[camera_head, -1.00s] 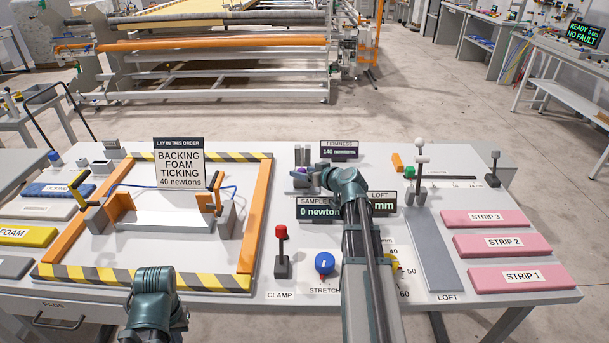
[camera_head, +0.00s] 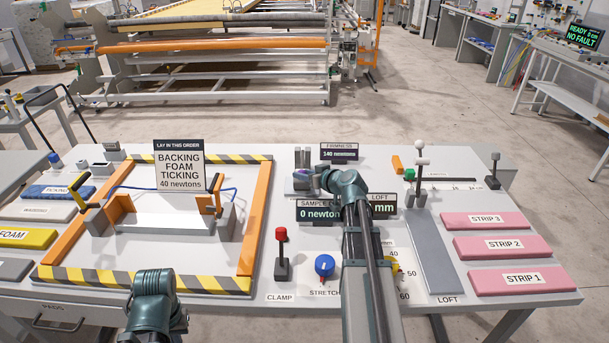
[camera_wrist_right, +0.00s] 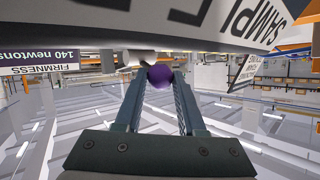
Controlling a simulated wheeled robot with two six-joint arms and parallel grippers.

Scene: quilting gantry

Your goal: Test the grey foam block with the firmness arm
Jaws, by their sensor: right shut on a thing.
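My right gripper (camera_head: 322,178) is at the firmness station at the back middle of the bench. Its fingers are shut on a purple knob, which shows as a ball between the fingertips (camera_wrist_right: 160,76) in the right wrist view. The knob appears to belong to the firmness arm (camera_head: 303,160), whose grey uprights stand just left of the gripper. A plain grey slab (camera_head: 15,268) lies at the left edge, cut off; I cannot tell if it is the foam block. Part of my left arm shows at the bottom, but its fingers do not.
The firmness sign (camera_head: 339,151) reads 140 newtons. The sample display (camera_head: 318,212), partly behind my right arm, reads 0. A red clamp lever (camera_head: 281,250) and blue stretch knob (camera_head: 324,265) stand in front. Pink strips (camera_head: 502,246) lie at the right.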

